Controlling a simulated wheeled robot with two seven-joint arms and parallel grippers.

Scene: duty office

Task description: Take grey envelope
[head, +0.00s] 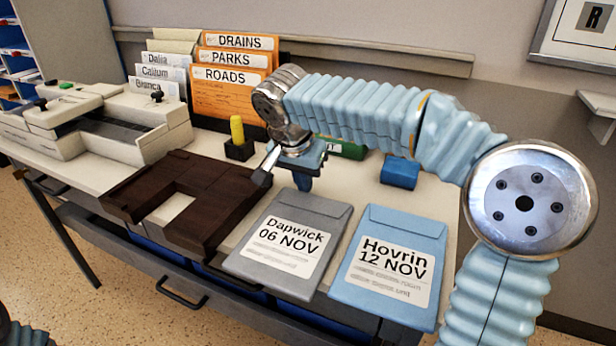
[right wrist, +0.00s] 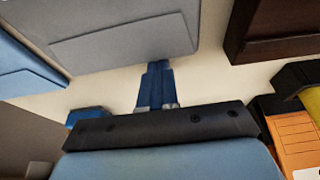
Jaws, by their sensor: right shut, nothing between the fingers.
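The grey envelope (head: 286,243), labelled "Dapwick 06 NOV", lies flat at the front of the table, its flap end towards the back. It also shows in the right wrist view (right wrist: 125,40). My right gripper (head: 303,184) points down just behind the envelope's flap edge. Its blue fingers (right wrist: 159,68) are shut with nothing between them, and in the wrist view they reach the edge of the envelope; I cannot tell whether they touch it. My left gripper is not in view.
A blue envelope (head: 391,262), labelled "Hovrin 12 NOV", lies right of the grey one. A dark wooden U-shaped block (head: 225,210) stands to its left. Orange folders (head: 226,102), a yellow peg in a black base (head: 238,148) and a blue block (head: 400,172) are behind.

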